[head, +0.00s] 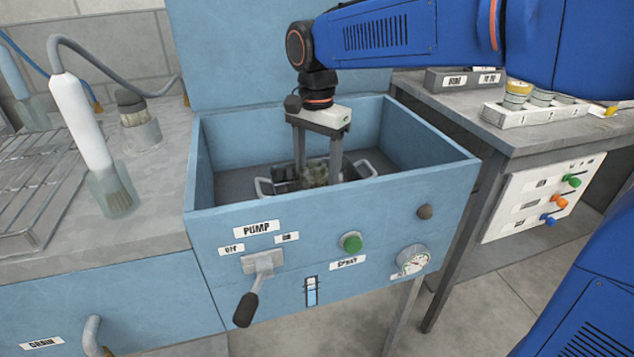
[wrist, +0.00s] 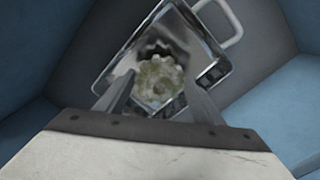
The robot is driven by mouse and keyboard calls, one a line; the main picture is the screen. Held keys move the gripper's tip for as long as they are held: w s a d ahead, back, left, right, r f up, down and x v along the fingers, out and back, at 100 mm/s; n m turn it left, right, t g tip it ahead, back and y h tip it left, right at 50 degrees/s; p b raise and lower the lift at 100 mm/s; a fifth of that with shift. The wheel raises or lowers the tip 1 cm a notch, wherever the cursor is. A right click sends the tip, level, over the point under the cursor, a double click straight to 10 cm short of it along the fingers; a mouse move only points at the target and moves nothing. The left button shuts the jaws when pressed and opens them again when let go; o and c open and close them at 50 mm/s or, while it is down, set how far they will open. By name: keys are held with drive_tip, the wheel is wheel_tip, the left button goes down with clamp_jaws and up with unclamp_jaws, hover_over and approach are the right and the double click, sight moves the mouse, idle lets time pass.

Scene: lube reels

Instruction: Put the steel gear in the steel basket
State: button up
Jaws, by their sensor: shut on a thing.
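The steel basket (wrist: 213,73) sits inside the blue wash tub, with a white loop handle at its upper right in the wrist view. In the head view my gripper (head: 318,172) points straight down into the tub, shut on the gear (head: 316,172). The basket's lower part is hidden by the tub wall. I cannot tell whether the gear touches the basket floor.
The blue tub (head: 205,165) has walls on all sides of my gripper. A wire rack (head: 40,190) and brushes stand left. A grey bench (head: 500,125) with trays stands right.

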sight(317, 181)
drive_tip(key=shift+f, duration=2)
drive_tip(key=shift+f, duration=0.15)
drive_tip(key=o, duration=1.6)
drive_tip(key=shift+c, duration=0.2)
wheel_tip(317, 181, up, 12)
drive_tip(key=shift+r, duration=0.15)
